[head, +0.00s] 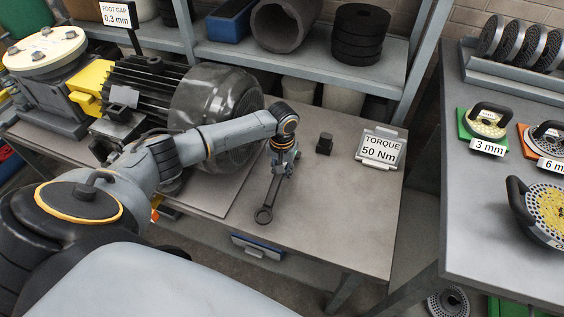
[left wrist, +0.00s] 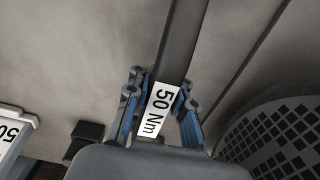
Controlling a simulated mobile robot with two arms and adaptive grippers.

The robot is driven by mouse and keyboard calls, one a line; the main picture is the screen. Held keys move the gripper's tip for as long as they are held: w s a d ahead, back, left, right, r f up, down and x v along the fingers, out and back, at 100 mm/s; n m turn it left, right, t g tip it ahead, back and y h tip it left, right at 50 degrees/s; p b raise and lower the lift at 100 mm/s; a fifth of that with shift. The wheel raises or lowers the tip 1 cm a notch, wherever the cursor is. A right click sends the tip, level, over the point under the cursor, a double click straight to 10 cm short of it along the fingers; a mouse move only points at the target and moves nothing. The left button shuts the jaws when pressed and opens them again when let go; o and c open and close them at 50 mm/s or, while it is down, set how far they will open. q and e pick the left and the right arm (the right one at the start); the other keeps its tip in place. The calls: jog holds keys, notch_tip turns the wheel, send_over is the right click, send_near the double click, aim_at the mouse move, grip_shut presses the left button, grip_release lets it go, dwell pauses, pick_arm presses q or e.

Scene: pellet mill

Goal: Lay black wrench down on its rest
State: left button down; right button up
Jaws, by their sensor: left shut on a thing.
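The black wrench (head: 269,202) is in my left gripper (head: 283,160) over the grey bench, its ring end toward the front. In the left wrist view the wrench (left wrist: 181,45) runs up between the blue-padded fingers of the left gripper (left wrist: 160,98), with a white "50 Nm" label on its handle. The fingers are shut on it. I cannot tell whether the wrench touches the bench. A small black block (head: 325,143), which looks like a rest, stands on the bench right of the gripper. It also shows in the left wrist view (left wrist: 88,131). My right gripper is not in view.
A "TORQUE 50 Nm" sign (head: 381,149) stands right of the block. A large motor (head: 215,105) is left of the gripper. A shelf (head: 300,70) with a pipe and black discs is behind. The bench's front right is clear. Another table (head: 500,220) stands at right.

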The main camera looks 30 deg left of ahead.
pick_arm(q)
jog(key=shift+f, duration=0.1)
jog(key=shift+f+b, duration=0.35)
jog(key=shift+f, duration=0.75)
dwell(0.3)
jog(key=shift+c, duration=2.4)
grip_release()
